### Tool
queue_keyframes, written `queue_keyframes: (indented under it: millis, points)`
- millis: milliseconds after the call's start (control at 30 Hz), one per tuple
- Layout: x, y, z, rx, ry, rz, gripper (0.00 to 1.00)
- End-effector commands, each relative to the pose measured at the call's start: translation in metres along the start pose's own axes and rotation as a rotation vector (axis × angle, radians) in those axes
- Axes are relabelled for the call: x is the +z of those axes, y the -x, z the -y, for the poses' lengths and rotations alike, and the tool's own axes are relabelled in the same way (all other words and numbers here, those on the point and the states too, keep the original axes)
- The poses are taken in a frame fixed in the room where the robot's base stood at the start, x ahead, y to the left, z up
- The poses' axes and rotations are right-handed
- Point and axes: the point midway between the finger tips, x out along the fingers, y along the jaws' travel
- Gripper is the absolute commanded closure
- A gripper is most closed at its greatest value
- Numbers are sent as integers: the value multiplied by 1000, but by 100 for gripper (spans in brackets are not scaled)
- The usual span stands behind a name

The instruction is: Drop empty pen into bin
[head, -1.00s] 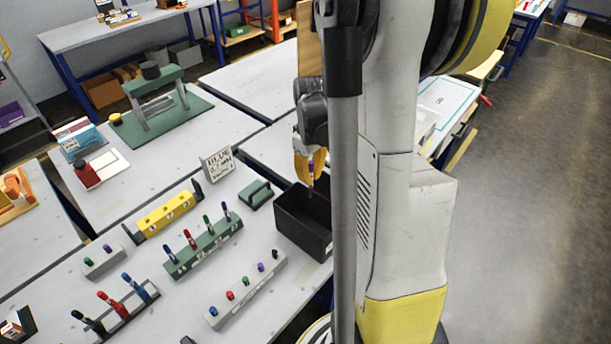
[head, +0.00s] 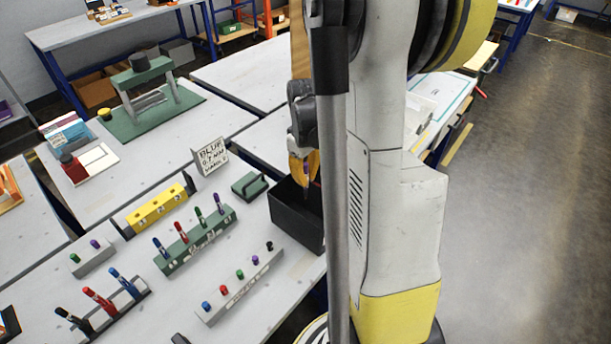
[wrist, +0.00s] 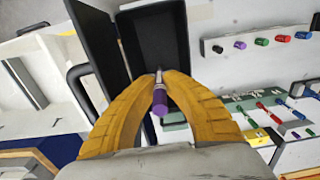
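The pen is in my gripper (wrist: 160,78); its purple end (wrist: 160,102) and pale barrel show between the two yellow fingers in the wrist view. The fingers are closed on it. In the head view my gripper (head: 304,172) points down over the black bin (head: 290,219), with the pen's lower part hanging at the bin's opening. The pen's tip is hard to make out against the dark bin.
A grey cap holder (head: 236,296) and a green pen rack (head: 196,242) stand left of the bin. A green block with a handle (head: 249,186) and a lettered sign (head: 210,156) are close by. My arm hides the area right of the bin.

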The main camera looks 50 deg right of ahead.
Motion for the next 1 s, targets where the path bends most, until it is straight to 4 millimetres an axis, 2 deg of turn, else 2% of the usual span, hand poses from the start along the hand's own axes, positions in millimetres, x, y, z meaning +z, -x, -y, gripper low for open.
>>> queue_keyframes:
  millis: [33,600,767,1000]
  points:
    - [0,-12,0,0,0,0,100]
    - [0,-84,0,0,0,0,100]
    - [0,-92,0,0,0,0,100]
    - [0,-92,0,0,0,0,100]
